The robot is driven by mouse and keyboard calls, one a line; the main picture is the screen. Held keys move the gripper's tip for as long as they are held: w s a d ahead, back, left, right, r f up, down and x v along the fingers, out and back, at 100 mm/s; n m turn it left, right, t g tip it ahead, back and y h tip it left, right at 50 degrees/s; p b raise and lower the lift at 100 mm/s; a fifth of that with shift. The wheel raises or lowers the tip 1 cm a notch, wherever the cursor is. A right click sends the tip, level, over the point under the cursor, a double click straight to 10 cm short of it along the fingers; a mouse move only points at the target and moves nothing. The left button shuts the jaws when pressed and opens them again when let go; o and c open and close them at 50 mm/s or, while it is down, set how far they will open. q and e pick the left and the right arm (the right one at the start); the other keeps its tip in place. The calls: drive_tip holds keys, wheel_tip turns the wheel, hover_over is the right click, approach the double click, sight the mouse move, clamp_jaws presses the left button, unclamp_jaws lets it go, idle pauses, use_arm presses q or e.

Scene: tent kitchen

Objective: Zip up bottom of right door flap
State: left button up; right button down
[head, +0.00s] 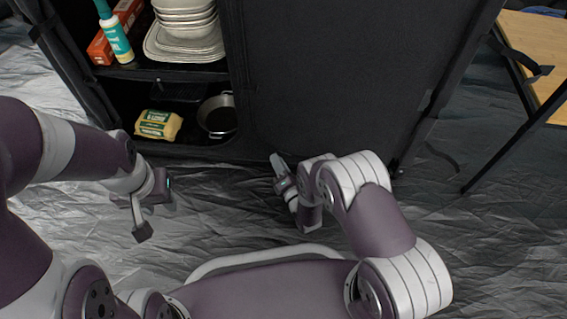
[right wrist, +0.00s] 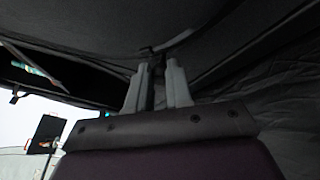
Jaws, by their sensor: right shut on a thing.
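The right door flap (head: 330,70) is a large black fabric panel covering the right part of the cabinet in the head view. My right gripper (head: 276,162) is at the flap's bottom edge, near its left part. In the right wrist view, the two grey fingers of my right gripper (right wrist: 156,80) are shut on a small dark piece, apparently the zipper pull (right wrist: 154,58). Its exact shape is too dark to tell. My left gripper (head: 157,212) hangs empty over the floor sheet, left of the right one, with its fingers apart.
The cabinet's left side is uncovered, showing stacked plates (head: 186,40), a teal-capped bottle (head: 116,38), an orange box (head: 127,14), a yellow pack (head: 158,125) and a pan (head: 217,116). A wooden table (head: 535,50) stands at right. The wrinkled grey floor sheet (head: 235,225) is clear.

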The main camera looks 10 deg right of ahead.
use_arm(q)
drive_tip(key=shift+w+a, duration=0.1)
drive_tip(key=shift+a, duration=0.25)
use_arm(e)
drive_tip(key=shift+w+a, duration=0.1)
drive_tip(key=shift+a, duration=0.5)
drive_tip(key=c, duration=1)
unclamp_jaws()
drive_tip(key=shift+f, duration=0.1)
